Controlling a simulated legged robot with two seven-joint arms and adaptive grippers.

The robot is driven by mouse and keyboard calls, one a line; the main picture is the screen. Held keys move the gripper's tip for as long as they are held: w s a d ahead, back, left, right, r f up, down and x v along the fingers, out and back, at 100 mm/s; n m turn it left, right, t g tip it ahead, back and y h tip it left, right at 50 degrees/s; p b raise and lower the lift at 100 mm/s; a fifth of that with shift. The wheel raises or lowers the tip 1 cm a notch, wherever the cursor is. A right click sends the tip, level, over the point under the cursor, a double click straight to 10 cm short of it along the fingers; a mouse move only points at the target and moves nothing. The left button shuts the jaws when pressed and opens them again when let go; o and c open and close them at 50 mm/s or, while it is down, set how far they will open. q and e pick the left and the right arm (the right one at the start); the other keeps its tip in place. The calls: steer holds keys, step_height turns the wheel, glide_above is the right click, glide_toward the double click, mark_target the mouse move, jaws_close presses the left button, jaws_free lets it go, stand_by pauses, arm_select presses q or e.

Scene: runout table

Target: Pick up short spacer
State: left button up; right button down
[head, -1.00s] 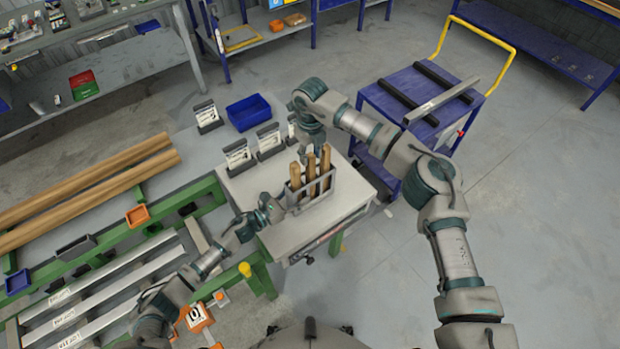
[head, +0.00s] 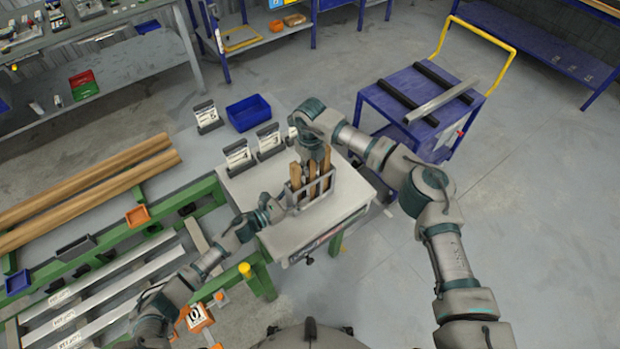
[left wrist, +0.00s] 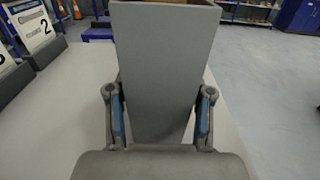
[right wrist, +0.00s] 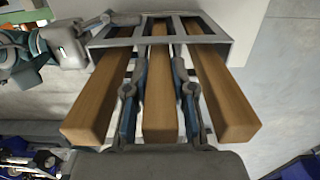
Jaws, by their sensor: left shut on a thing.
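Three wooden spacers stand in a grey slotted rack (head: 325,198) on a small table. The right wrist view shows a left spacer (right wrist: 95,100), a middle spacer (right wrist: 158,100) and a right spacer (right wrist: 222,100); I cannot tell which is the short one. My right gripper (right wrist: 158,85) is open, with one finger on each side of the middle spacer, between it and its neighbours. In the head view it hangs over the rack and partly hides the spacers. My left gripper (left wrist: 160,118) is shut on the rack's end wall (left wrist: 160,60).
Labelled card holders (head: 238,155) stand along the table's far left edge, near a blue bin (head: 249,112). A roller rack with wooden beams (head: 90,190) lies left. A blue cart (head: 405,85) stands behind right, with open floor around it.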

step_height(320, 180, up, 18)
stand_by(0.5)
arm_select(q)
steer(key=o, duration=1.4)
steer(key=shift+c, duration=0.2)
steer(key=v, duration=1.2)
steer(key=shift+a+f, duration=0.1)
